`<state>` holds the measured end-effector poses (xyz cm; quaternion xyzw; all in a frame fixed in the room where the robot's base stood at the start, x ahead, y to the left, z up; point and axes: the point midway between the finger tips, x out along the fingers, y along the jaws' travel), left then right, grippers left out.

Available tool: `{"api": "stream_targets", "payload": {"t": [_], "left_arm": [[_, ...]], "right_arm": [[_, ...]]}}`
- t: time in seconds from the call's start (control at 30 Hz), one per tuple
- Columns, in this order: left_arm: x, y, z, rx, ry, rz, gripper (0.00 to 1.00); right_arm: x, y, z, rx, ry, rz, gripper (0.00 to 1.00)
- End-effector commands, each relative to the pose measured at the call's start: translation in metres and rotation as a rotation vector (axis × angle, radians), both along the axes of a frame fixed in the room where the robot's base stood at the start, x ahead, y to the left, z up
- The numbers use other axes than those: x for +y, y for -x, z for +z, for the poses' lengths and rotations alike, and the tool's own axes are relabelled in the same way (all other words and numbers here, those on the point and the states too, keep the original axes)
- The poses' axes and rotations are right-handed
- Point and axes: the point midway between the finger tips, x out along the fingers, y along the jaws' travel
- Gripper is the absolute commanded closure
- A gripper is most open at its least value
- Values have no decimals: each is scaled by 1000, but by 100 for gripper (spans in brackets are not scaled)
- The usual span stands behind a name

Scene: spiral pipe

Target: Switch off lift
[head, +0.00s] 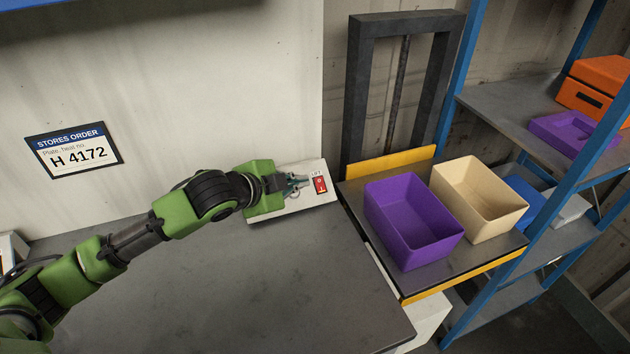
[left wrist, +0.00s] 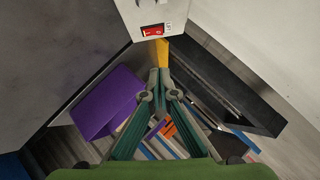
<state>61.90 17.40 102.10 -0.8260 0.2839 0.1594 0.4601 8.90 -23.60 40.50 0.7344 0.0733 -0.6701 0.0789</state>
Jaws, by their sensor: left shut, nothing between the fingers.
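The lift switch is a red rocker (head: 320,184) on a pale control box (head: 290,207) that stands at the back right of the grey table, against the wall. My left gripper (head: 304,181) is shut and empty, with its fingertips just left of the red rocker; I cannot tell whether they touch the box. In the left wrist view the red rocker (left wrist: 152,31) shows at the top, beyond the fingertips (left wrist: 159,72). The lift (head: 402,90) has a dark frame and a platform with yellow edges (head: 465,276). My right gripper is not in view.
A purple bin (head: 412,222) and a cream bin (head: 478,198) stand on the lift platform. A blue-framed shelf (head: 520,90) with orange and purple boxes is at right. A sign (head: 74,149) hangs on the wall. The grey table top (head: 230,290) is clear in front.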

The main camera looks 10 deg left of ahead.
Motion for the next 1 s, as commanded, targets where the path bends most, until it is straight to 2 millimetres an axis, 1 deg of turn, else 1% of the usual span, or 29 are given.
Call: {"api": "stream_targets", "payload": {"t": [0.4,0.53,0.6,0.7,0.8,1.0], "left_arm": [[-25,-59,-37,3,2,1,100],[-30,-75,-50,3,0,1,100],[-24,-81,-59,4,-2,2,100],[-20,-87,-67,2,-1,1,100],[-17,-91,-73,2,0,1,100],[-15,-94,-78,1,-1,0,100]], "right_arm": [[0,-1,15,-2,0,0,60],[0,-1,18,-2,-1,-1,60],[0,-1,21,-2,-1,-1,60],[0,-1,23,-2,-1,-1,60],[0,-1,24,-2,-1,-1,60],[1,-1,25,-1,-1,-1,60]]}}
